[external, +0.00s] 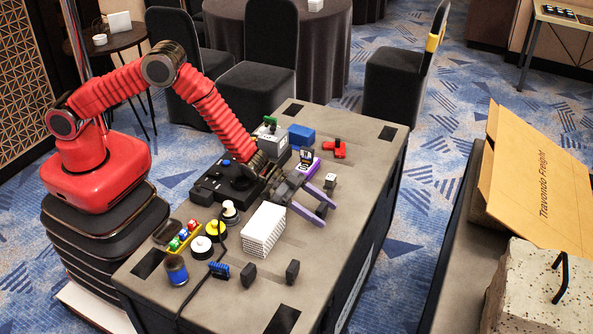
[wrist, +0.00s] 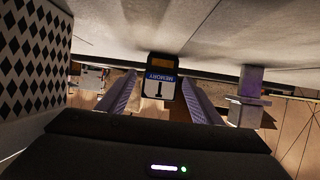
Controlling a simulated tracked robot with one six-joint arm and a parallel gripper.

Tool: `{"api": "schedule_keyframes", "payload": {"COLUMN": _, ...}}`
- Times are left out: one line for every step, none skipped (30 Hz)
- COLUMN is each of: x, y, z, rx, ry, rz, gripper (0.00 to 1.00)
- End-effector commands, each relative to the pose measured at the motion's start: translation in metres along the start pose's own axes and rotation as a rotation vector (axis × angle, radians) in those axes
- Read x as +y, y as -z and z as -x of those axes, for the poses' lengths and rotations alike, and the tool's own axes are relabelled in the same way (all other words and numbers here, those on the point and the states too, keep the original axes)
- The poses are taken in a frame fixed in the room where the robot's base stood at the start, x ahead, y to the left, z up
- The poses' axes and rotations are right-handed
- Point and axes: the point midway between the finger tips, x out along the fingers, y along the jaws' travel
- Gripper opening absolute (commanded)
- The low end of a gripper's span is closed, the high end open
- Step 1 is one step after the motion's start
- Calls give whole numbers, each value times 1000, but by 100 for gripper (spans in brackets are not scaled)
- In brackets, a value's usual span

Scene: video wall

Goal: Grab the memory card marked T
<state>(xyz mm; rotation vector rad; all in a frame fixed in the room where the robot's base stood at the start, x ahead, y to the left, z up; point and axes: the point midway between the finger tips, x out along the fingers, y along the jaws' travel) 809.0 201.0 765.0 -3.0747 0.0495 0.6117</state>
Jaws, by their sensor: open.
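The memory card (wrist: 161,82) is dark with a blue and white label reading MEMORY and a T, seen upside down in the wrist view. It shows there in the gap between my two purple fingers, at about their tips. I see no contact with the card.
A stack of white sheets (external: 263,232) lies on the near side of my gripper. A small white cube (external: 330,181), a red item (external: 335,149) and a blue box (external: 301,135) are on the table (external: 340,240). The table's right edge is clear.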

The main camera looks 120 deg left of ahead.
Motion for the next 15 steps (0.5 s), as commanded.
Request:
{"api": "schedule_keyframes", "payload": {"x": 1, "y": -1, "z": -5, "rx": -1, "ry": -1, "rz": 0, "gripper": 59}}
{"api": "schedule_keyframes", "payload": {"x": 1, "y": -1, "z": -8, "rx": -1, "ry": -1, "rz": 0, "gripper": 59}}
{"api": "schedule_keyframes", "payload": {"x": 1, "y": -1, "z": -12, "rx": 0, "ry": -1, "rz": -1, "gripper": 59}}
{"api": "schedule_keyframes", "payload": {"x": 1, "y": -1, "z": -14, "rx": 0, "ry": -1, "rz": -1, "gripper": 59}}
{"api": "schedule_keyframes", "payload": {"x": 1, "y": -1, "z": -18, "rx": 1, "ry": -1, "rz": -1, "gripper": 59}}
{"api": "schedule_keyframes", "payload": {"x": 1, "y": -1, "z": -22, "rx": -1, "ry": -2, "rz": -1, "gripper": 59}}
{"api": "schedule_keyframes", "payload": {"x": 1, "y": -1, "z": -24, "rx": -1, "ry": -2, "rz": -1, "gripper": 59}}
{"api": "schedule_keyframes", "payload": {"x": 1, "y": -1, "z": -27, "rx": -1, "ry": -1, "rz": -2, "gripper": 59}}
{"api": "schedule_keyframes", "payload": {"x": 1, "y": -1, "z": -30, "rx": -1, "ry": -2, "rz": -1, "gripper": 59}}
{"api": "schedule_keyframes", "payload": {"x": 1, "y": -1, "z": -33, "rx": 0, "ry": -2, "rz": -1, "gripper": 59}}
{"api": "schedule_keyframes", "payload": {"x": 1, "y": -1, "z": -35, "rx": 0, "ry": -2, "rz": -1, "gripper": 59}}
{"api": "schedule_keyframes", "payload": {"x": 1, "y": -1, "z": -37, "rx": -1, "ry": -2, "rz": 0, "gripper": 59}}
{"api": "schedule_keyframes", "payload": {"x": 1, "y": -1, "z": -38, "rx": -1, "ry": -1, "rz": 0, "gripper": 59}}
{"api": "schedule_keyframes", "payload": {"x": 1, "y": -1, "z": -39, "rx": -1, "ry": -1, "rz": 0, "gripper": 59}}
{"api": "schedule_keyframes", "payload": {"x": 1, "y": -1, "z": -40, "rx": 0, "ry": -1, "rz": -1, "gripper": 59}}
